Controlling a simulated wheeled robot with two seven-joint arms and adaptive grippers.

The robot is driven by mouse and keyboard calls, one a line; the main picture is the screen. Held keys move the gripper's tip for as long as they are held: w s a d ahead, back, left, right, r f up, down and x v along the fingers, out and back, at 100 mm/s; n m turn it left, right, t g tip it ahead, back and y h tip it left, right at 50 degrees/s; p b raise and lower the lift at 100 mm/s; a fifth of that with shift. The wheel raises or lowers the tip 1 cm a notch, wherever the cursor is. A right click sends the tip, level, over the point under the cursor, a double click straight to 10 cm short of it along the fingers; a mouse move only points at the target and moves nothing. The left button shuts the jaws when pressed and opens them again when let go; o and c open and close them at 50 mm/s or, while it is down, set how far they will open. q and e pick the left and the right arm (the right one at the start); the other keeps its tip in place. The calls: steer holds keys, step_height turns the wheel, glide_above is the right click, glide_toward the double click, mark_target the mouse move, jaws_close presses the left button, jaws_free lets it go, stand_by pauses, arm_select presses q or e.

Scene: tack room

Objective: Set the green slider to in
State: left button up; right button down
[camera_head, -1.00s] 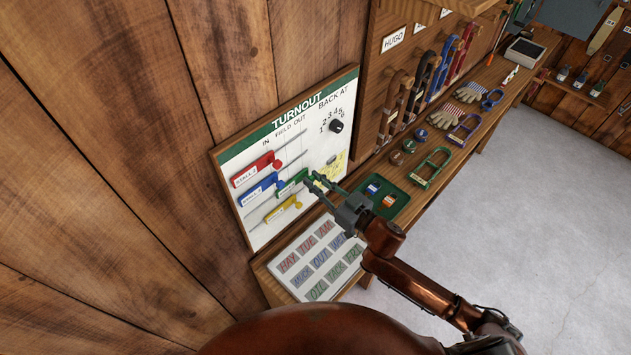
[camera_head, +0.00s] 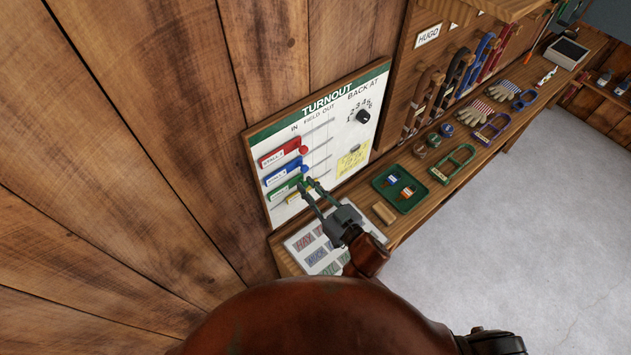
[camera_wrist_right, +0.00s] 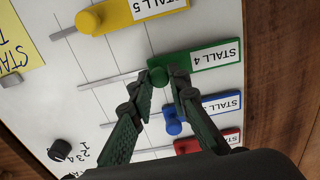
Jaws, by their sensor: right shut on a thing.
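The green slider (camera_head: 284,188), labelled STALL 4 in the wrist view (camera_wrist_right: 212,55), sits on the white TURNOUT board (camera_head: 322,150). It is at the left end of its rail, under the IN heading and roughly in line with the red slider (camera_head: 280,152) and blue slider (camera_head: 284,172). My right gripper (camera_head: 306,182) reaches it from the lower right. In the wrist view its fingertips (camera_wrist_right: 160,79) are closed around the round green knob (camera_wrist_right: 157,75). My left gripper is not in view.
The yellow slider (camera_wrist_right: 140,12) is right beside the green one and sits farther toward FIELD. A dial (camera_head: 363,116) and yellow note (camera_head: 352,161) are on the board's right. Below are a word-tile panel (camera_head: 290,243) and green tray (camera_head: 416,199) on the bench.

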steer(key=shift+s+a+f, duration=0.1)
steer(key=shift+a, duration=0.05)
steer(key=c, duration=1.8)
jaws_free()
steer(key=v, duration=1.2)
